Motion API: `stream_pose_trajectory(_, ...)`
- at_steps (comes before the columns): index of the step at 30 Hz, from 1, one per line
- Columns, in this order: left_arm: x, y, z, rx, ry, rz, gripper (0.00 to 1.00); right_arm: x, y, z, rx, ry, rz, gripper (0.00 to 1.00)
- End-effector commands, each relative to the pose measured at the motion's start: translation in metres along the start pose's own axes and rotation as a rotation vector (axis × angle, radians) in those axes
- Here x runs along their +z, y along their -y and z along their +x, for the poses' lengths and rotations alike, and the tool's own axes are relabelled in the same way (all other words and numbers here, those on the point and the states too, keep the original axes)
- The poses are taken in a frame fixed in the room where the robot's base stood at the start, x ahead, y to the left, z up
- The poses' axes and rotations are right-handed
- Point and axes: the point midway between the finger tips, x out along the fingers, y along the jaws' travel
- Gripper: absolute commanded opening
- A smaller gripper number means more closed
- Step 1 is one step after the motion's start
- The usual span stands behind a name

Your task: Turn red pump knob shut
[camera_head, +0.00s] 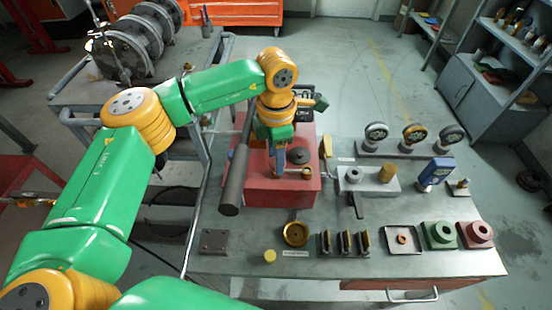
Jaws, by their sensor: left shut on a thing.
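The red pump (258,190) is a red box on the workbench, with a dark round cap (299,156) on top. My left gripper (280,168) reaches down over the pump from above, its fingers shut at a small brass-coloured knob (304,173) on it. The fingers hide part of the knob, so I cannot tell how far it is turned. A dark cylindrical handle (233,180) slants along the pump's left side. My right gripper is not in view.
The workbench (345,275) holds three gauges (414,136), a grey block with a brass cap (366,178), a blue meter (436,172), a brass dish (295,233), a tray (403,253), and green (438,235) and red (475,233) blocks. A cart (85,95) stands at left.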

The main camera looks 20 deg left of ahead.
Motion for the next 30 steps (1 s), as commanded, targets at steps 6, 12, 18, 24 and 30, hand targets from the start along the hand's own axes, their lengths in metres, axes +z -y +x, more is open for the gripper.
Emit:
stream_pose_trajectory(6, 0.0008, -0.0003, -0.0001, 0.001, 0.003, 0.066, 0.0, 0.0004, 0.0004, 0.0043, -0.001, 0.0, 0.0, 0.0)
stream_pose_trajectory(12, 0.0007, -0.0003, -0.0006, 0.001, 0.003, 0.09, 0.0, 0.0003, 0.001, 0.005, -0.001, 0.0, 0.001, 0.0)
stream_pose_trajectory(18, 0.0007, -0.0002, -0.0008, 0.001, 0.003, 0.093, 0.0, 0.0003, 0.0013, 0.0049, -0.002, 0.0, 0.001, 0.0)
stream_pose_trajectory(24, 0.0006, -0.0002, -0.0008, 0.001, 0.003, 0.093, 0.54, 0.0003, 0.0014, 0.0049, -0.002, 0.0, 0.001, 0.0)
stream_pose_trajectory(30, 0.0004, -0.0001, -0.0005, 0.0, 0.001, 0.092, 0.76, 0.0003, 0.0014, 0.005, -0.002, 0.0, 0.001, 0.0)
